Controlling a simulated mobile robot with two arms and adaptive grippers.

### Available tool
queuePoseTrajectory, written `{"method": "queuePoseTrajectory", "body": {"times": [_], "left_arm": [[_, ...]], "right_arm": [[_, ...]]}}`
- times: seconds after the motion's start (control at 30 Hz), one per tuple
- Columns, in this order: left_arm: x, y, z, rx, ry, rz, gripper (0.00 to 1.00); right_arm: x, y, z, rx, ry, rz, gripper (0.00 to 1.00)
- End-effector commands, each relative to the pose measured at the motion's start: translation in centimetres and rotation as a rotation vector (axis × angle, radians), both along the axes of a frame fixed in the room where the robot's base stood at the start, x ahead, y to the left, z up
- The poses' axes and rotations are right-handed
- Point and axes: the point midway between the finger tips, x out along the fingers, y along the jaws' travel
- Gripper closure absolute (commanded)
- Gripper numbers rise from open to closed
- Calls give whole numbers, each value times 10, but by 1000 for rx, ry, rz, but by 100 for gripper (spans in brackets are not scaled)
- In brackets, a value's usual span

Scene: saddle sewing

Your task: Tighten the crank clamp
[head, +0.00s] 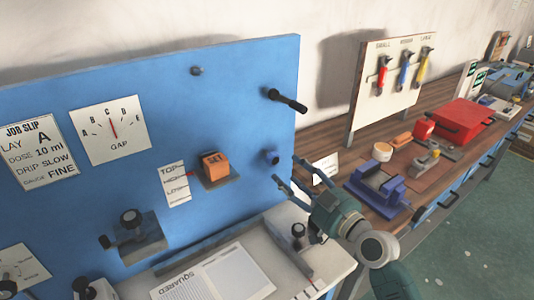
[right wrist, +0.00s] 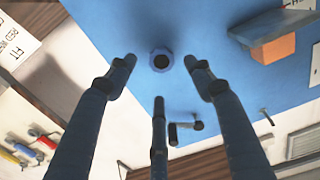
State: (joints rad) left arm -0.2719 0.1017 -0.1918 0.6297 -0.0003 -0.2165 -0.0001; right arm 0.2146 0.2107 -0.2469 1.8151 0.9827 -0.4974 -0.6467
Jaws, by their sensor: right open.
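A black crank handle (head: 287,100) sticks out near the upper right edge of the blue panel (head: 230,100); it also shows in the right wrist view (right wrist: 186,128). Below it in the head view a round blue knob (head: 271,157) with a dark centre sits on the panel. My right gripper (head: 288,172) is open and empty just in front of this knob. In the right wrist view the knob (right wrist: 160,60) lies between the spread fingertips, with no clear contact. No label shows which part is the clamp. My left gripper is out of view.
An orange SET block (head: 215,165) is left of the knob. A black-knobbed bracket (head: 140,236) is lower left on the panel. A white ledge (head: 325,258) lies below. The wooden bench at right holds a blue vise-like fixture (head: 377,187) and a red box (head: 460,121).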

Motion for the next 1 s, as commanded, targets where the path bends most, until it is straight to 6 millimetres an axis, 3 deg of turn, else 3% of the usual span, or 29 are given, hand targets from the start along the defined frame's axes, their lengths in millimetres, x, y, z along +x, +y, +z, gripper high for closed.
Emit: {"method": "queuePoseTrajectory", "body": {"times": [0.2,0.3,0.37,0.67,0.9,1.0], "left_arm": [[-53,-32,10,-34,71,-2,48],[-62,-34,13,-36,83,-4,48],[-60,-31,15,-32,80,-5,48],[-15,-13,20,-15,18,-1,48],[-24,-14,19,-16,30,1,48],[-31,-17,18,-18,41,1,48]], "right_arm": [[33,27,5,2,2,3,48],[49,37,3,4,3,2,48],[56,43,3,2,3,2,48],[75,56,0,0,1,2,48],[76,57,0,0,2,2,48],[76,57,0,0,2,2,66]]}}
